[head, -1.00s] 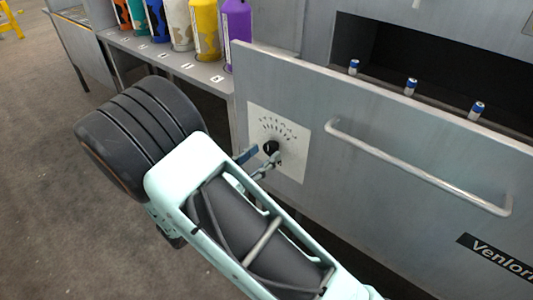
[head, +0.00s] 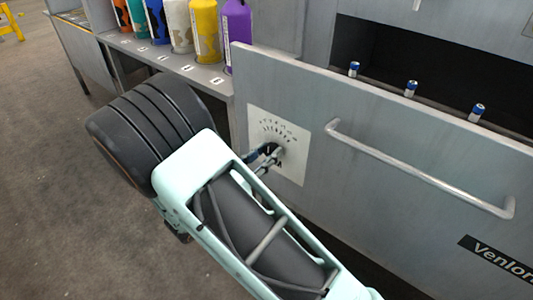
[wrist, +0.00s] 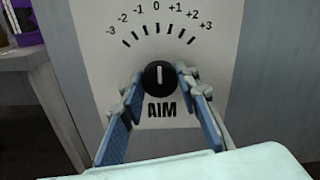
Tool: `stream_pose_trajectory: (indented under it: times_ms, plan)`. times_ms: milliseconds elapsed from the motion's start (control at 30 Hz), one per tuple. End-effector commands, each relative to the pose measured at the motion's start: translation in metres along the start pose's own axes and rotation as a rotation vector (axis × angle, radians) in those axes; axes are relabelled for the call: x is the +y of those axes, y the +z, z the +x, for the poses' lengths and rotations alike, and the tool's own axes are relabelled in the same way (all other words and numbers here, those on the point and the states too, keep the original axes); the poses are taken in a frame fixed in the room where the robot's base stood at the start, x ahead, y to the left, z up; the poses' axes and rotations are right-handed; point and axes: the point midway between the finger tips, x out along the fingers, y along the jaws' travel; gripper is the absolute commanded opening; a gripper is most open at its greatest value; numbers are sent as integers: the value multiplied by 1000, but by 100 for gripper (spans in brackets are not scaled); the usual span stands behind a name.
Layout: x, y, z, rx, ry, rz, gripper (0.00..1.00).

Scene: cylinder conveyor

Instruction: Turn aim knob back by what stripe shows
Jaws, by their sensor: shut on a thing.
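The round black aim knob (wrist: 159,70) has a white pointer line that stands nearly straight up, toward the 0 mark. It sits on a white dial plate (wrist: 215,75) with ticks from -3 to +3 and the word AIM below. My gripper (wrist: 162,88) has one blue-padded finger on each side of the knob and is shut on it. In the head view my gripper (head: 267,157) reaches the plate, and its fingers mostly hide the knob. No stripe is clear enough to read in these frames.
The plate is on a grey panel (head: 400,150) with a bar handle (head: 420,172). Several small white cylinders with blue tops, one here (head: 411,88), stand in the dark opening behind it. Several coloured bottles, one purple (head: 237,30), stand on a numbered shelf (head: 150,47) at upper left.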

Motion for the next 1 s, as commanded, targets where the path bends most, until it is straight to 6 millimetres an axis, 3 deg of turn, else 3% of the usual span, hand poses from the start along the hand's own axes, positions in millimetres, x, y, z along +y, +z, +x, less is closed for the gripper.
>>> stream_pose_trajectory:
  times_ms: [367, 700, 733, 867, 1000]
  plan:
    - [0, -1, 0, 1, -1, 236, 5]
    - [0, 0, 0, 1, -1, 256, 5]
    - [0, 0, 0, 1, -1, 256, 32]
    - [0, 0, 0, 1, -1, 255, 46]
    - [0, 0, 0, 1, 0, 255, 47]
